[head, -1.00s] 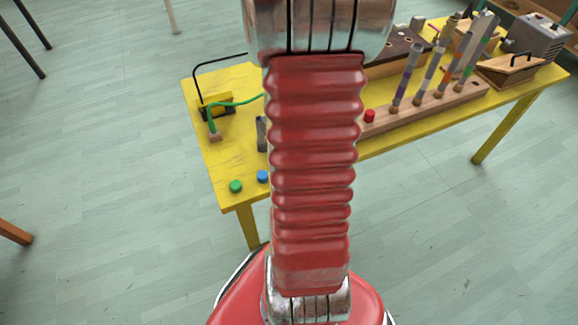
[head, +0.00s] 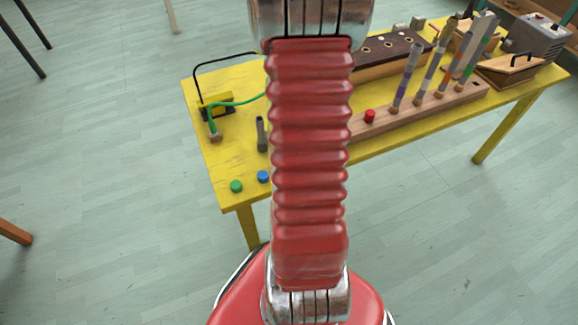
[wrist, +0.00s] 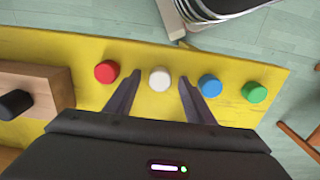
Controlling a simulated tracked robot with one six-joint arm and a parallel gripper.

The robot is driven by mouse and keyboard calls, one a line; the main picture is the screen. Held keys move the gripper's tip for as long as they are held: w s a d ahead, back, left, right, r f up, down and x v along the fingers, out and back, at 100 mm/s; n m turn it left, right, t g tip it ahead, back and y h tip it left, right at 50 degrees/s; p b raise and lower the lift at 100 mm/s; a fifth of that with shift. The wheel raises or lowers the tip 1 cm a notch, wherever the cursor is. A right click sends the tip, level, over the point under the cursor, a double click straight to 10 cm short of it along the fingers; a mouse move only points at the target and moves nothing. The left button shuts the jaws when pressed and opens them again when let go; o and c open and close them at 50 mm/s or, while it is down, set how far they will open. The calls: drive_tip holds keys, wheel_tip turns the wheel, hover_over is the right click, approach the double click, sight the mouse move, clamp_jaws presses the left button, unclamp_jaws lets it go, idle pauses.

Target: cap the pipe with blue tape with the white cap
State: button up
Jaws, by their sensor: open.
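The white cap (wrist: 160,78) lies on the yellow table in the wrist view, between the red and blue caps. My gripper (wrist: 160,84) is open, with one finger on either side of the white cap; I cannot tell how high it is above it. My arm hides the white cap and the gripper in the head view. Several grey pipes stand upright in a long wooden rack (head: 386,126) at the right in the head view. The leftmost pipe (head: 406,75) has a bluish-purple band low down; which band is the blue tape is hard to tell.
The red cap (wrist: 107,71), blue cap (wrist: 210,86) and green cap (wrist: 254,92) stand along the table edge. A dark upright tube (head: 262,134) and a yellow-black device (head: 216,103) with a green cable are at the left. A wooden box (head: 392,48) is behind the rack.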

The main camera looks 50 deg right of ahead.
drive_tip(key=shift+c, duration=0.5)
drive_tip(key=c, duration=1)
drive_tip(key=shift+c, duration=0.2)
wheel_tip(320, 180, up, 10)
idle(0.5)
